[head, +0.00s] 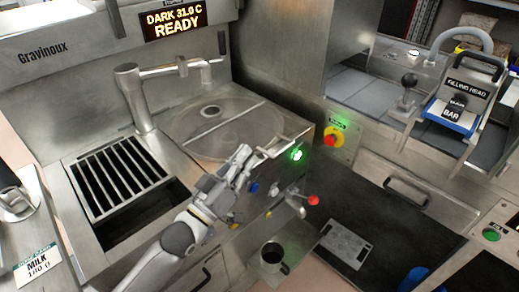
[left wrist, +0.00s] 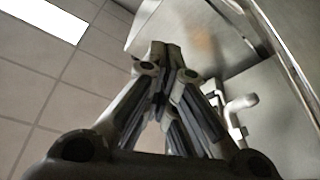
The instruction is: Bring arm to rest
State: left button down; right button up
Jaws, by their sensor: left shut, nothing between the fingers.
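My left arm comes in from the bottom of the head view, and its grey gripper (head: 241,158) points up at the front of the steel machine. It is beside the machine's front panel, left of the glowing green button (head: 298,154). I cannot tell whether it touches the panel. In the left wrist view the fingers (left wrist: 164,52) are shut together with nothing between them. Tiled ceiling and metal panels show behind them. My right gripper is not in view.
A handle with a red knob (head: 313,200) and a blue knob (head: 253,188) stick out from the panel. A metal cup (head: 272,256) stands below. A slotted grate (head: 118,180) and a pipe column (head: 133,97) are at left. A red emergency button (head: 333,138) is at right.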

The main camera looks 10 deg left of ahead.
pick_arm(q)
jog(key=s+a+f+g+y, duration=0.2)
jog(key=s+f+g+y, duration=0.45)
jog(key=f, duration=0.75)
jog(key=s+a+f+m+g+y, duration=0.15)
jog(key=s+a+f+g, duration=0.3)
jog(key=s, duration=0.65)
jog(key=s+a+f+g+y, duration=0.2)
jog(key=s+a+f+g, duration=0.3)
jog(key=s, duration=0.6)
notch_tip(320, 180, down, 27)
jog(key=s+d, duration=0.1)
jog(key=s, duration=0.1)
jog(key=s+a+f+g, duration=0.1)
jog(key=s+a+f, duration=0.1)
jog(key=s+f, duration=1.2)
jog(key=shift+s+a+f+g, duration=0.25)
jog(key=shift+s+f+g, duration=0.15)
jog(key=shift+s, duration=0.5)
